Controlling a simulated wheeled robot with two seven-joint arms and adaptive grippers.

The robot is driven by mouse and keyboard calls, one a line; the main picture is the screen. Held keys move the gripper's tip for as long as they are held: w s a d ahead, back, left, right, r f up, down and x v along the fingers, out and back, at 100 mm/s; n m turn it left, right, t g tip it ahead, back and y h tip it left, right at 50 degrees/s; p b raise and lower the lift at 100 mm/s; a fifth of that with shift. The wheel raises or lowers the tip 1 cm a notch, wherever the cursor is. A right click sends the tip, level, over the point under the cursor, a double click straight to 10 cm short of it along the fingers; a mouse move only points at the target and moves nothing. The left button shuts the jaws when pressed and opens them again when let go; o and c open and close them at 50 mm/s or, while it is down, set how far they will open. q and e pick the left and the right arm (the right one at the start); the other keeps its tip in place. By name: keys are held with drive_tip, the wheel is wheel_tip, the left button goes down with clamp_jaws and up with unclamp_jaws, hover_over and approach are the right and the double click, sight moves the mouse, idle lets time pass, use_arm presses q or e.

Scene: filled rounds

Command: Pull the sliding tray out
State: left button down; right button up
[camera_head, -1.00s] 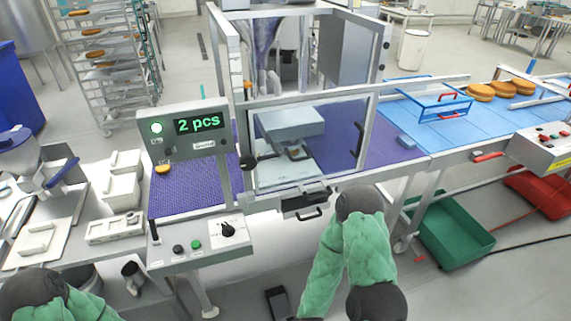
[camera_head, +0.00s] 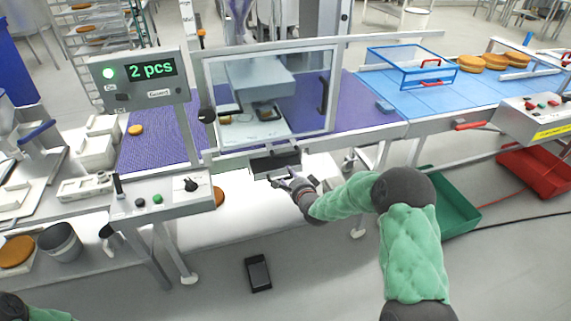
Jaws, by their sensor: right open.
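The sliding tray (camera_head: 274,161) is a small dark-fronted drawer under the clear-doored machine, at the middle of the head view. Its front handle is mostly hidden by my right gripper. My right gripper (camera_head: 281,179) is open, its dark fingers right at the tray's front. I cannot tell whether they touch the handle. My right arm, in a green sleeve, comes in from the lower right. Only a bit of my left arm's green sleeve shows at the lower left corner; its gripper is out of view.
The machine's clear door (camera_head: 270,95) stands above the tray. A control panel (camera_head: 165,200) with knobs juts out to the left. A dark flat device (camera_head: 258,273) lies on the floor. A green bin (camera_head: 452,208) and a red bin (camera_head: 535,172) stand at the right.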

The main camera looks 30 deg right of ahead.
use_arm(q)
drive_tip(key=shift+s+d+f+b, duration=0.1)
drive_tip(key=shift+s+f+b, duration=0.1)
drive_tip(key=shift+f+b, duration=0.55)
drive_tip(key=shift+s+f+b, duration=0.15)
drive_tip(key=shift+f+b, duration=0.5)
drive_tip(key=shift+f, duration=0.2)
use_arm(e)
drive_tip(key=shift+m+t+h, duration=0.4)
drive_tip(key=shift+m, duration=0.1)
drive_tip(key=shift+w+d+r, duration=0.1)
drive_tip(key=shift+w+d, duration=0.6)
drive_tip(key=shift+w, duration=1.05)
drive_tip(key=shift+w+d+r, duration=0.1)
drive_tip(key=shift+w+d, duration=0.65)
drive_tip(key=shift+w, duration=1.05)
drive_tip(key=shift+w+d, duration=0.7)
drive_tip(key=shift+w, duration=1.05)
clamp_jaws()
